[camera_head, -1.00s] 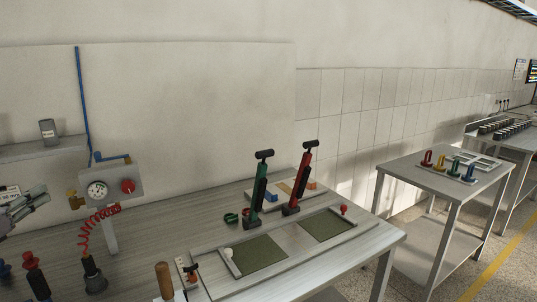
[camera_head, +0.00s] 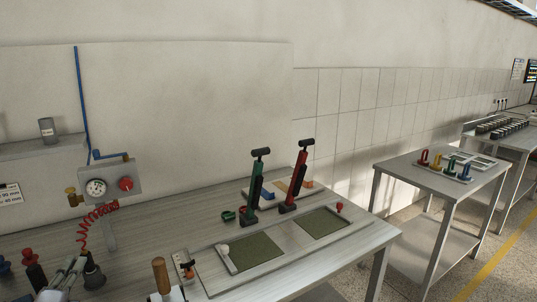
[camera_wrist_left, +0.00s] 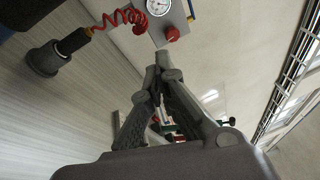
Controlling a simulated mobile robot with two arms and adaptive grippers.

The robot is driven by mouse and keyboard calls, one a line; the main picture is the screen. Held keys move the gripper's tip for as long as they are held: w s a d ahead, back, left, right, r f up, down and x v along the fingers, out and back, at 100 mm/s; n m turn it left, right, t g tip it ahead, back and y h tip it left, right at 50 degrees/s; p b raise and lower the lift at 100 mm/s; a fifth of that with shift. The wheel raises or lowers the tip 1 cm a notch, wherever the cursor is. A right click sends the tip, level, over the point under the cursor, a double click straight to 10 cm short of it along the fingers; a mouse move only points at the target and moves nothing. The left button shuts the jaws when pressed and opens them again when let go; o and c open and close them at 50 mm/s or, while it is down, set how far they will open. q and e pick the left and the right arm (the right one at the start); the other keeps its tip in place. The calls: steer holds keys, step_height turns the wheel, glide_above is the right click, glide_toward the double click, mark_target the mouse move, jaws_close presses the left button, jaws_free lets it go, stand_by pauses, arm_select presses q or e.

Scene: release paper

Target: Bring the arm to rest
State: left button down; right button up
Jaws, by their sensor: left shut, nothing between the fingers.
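My left gripper (camera_head: 72,270) shows at the lower left of the head view, low over the workbench (camera_head: 140,242), close to a black fitting (camera_head: 94,272). In the left wrist view the fingers (camera_wrist_left: 158,62) meet at their tips and hold nothing. The same black fitting (camera_wrist_left: 48,58) appears at the upper left there, apart from the fingers. My right gripper is in neither view.
A gauge panel (camera_head: 110,182) with a red coiled hose (camera_head: 92,217) stands behind the gripper. A wooden handle (camera_head: 161,275) is to its right. Green (camera_head: 255,190) and red (camera_head: 297,180) pumps stand farther right. The bench between is largely clear.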

arm_select(q)
steer(key=s+d+f+n+g, duration=0.2)
steer(key=s+f+n, duration=0.1)
steer(key=f, duration=0.2)
steer(key=s+d+f+n+g+y, duration=0.1)
steer(key=s+d+f+n+g, duration=0.2)
steer(key=s+f+n, duration=0.1)
steer(key=s+d+f+n+g, duration=0.2)
steer(key=s+f+n, duration=0.1)
steer(key=f, duration=0.3)
steer(key=shift+s+d+f+n, duration=0.1)
steer(key=shift+s+f+n, duration=0.1)
steer(key=shift+s, duration=0.15)
steer(key=shift+s+d+f+n, duration=0.1)
steer(key=shift+s+n, duration=0.1)
steer(key=shift+s, duration=0.15)
steer(key=s+d+f+n+g+h, duration=0.3)
steer(key=s+d+f+g, duration=0.1)
steer(key=s+d, duration=0.45)
steer(key=s+d+f+n+g+h, duration=0.2)
steer(key=s+d+f+g, duration=0.25)
steer(key=s+d, duration=0.45)
steer(key=s+a+f+g, duration=0.1)
steer(key=s+f, duration=0.2)
steer(key=f, duration=2.5)
steer(key=s+a+f+g, duration=0.1)
steer(key=s+a+f, duration=0.2)
steer(key=s+f, duration=1)
steer(key=s, duration=0.3)
steer(key=shift+f, duration=0.3)
